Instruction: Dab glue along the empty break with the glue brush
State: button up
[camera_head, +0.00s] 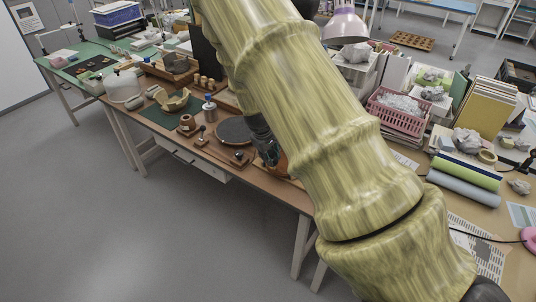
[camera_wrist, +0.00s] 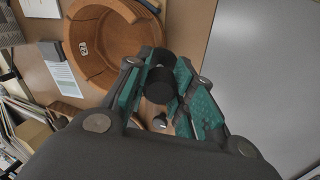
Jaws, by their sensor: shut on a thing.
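My gripper (camera_wrist: 165,90) is shut on a dark, round-ended thing (camera_wrist: 158,86), which looks like the handle of the glue brush seen end-on. Its bristles cannot be made out. A terracotta bowl (camera_wrist: 84,54) with a small white number label lies just beyond the fingers in the wrist view. Its rim is broken at the upper right, beside the gripper. In the head view my gripper (camera_head: 264,144) is over the worktable, right of the black turntable (camera_head: 234,130). The terracotta bowl (camera_head: 281,166) shows there only in part, behind my gripper and arm.
A pale broken pot (camera_head: 173,101) sits on a green mat at the back left. A pink basket (camera_head: 398,112) is right of my arm.

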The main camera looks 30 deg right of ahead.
jog(key=shift+s+d+r+p, duration=0.3)
jog(key=shift+s+d, duration=0.1)
jog(key=shift+s, duration=0.25)
notch_tip(320, 180, up, 8)
jog(key=s+p, duration=0.1)
jog(key=p, duration=0.5)
jog(key=shift+s+a+f, duration=0.15)
jog(key=shift+s+a, duration=0.2)
jog(key=shift+s, duration=0.05)
dwell(1.1)
dwell(0.8)
